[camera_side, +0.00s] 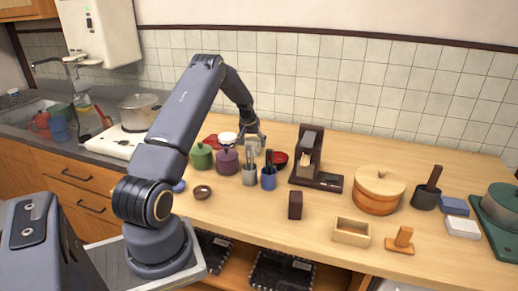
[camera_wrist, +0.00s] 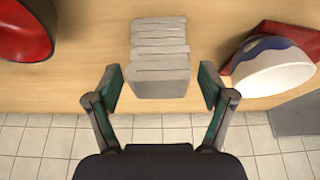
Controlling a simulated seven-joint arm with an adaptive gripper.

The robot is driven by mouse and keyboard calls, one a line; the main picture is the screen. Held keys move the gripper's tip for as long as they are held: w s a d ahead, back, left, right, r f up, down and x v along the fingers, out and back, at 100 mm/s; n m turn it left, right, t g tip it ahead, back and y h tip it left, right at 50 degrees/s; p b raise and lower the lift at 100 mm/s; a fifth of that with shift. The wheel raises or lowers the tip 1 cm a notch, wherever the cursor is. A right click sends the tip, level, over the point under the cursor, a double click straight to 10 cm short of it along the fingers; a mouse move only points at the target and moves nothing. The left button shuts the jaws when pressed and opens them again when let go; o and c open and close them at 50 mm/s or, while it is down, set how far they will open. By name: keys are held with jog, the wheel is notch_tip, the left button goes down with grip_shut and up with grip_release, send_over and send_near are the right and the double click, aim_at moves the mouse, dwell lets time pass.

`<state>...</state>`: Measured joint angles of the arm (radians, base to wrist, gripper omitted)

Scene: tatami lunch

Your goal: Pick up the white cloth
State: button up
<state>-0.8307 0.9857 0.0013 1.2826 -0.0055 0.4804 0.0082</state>
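My gripper (camera_wrist: 160,88) is open, with a finger on each side of the near end of a pale grey-white ridged block (camera_wrist: 160,62) in the wrist view. The block looks like a folded or stacked thing; I cannot tell if it is cloth. A gap shows between it and each finger. In the side view my gripper (camera_side: 252,138) is low at the back of the counter, and the block is mostly hidden there. A flat white folded-looking piece (camera_side: 463,228), possibly cloth, lies at the counter's right, beside a blue one (camera_side: 454,206), far from my gripper.
A red-lined bowl (camera_wrist: 28,28) is left of the block, and a white-and-blue bowl (camera_wrist: 272,66) is right. In the side view, lidded pots (camera_side: 227,162), utensil holders (camera_side: 268,178) and a dark wooden stand (camera_side: 308,150) crowd near my gripper.

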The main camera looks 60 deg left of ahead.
jog(key=c, duration=1)
